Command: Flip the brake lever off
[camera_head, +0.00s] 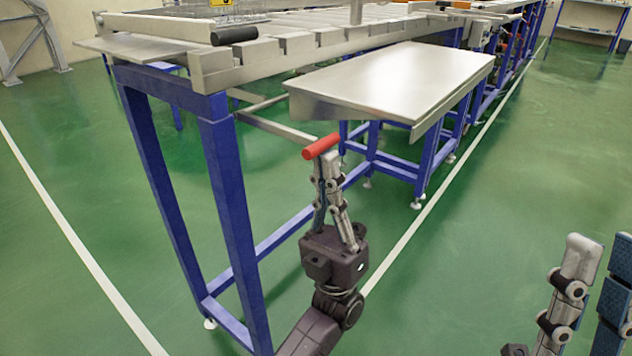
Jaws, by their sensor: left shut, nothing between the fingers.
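A red handle grip (321,146) sits at the end of a grey metal lever bar (275,127) that reaches out from under the conveyor table; I take it as the brake lever. My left gripper (325,162) points up with its fingers shut and nothing between them. Its fingertips are right by the red grip, just below it in the picture; I cannot tell whether they touch. My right gripper (602,246) is at the lower right edge, partly cut off, with its fingers apart and empty. It is far from the lever.
A roller conveyor (250,62) on blue legs (232,200) has a black handle (234,35) at its near edge. A metal side shelf (400,80) stands right behind the lever. A wire basket (215,10) is at the top. Green floor is clear on both sides.

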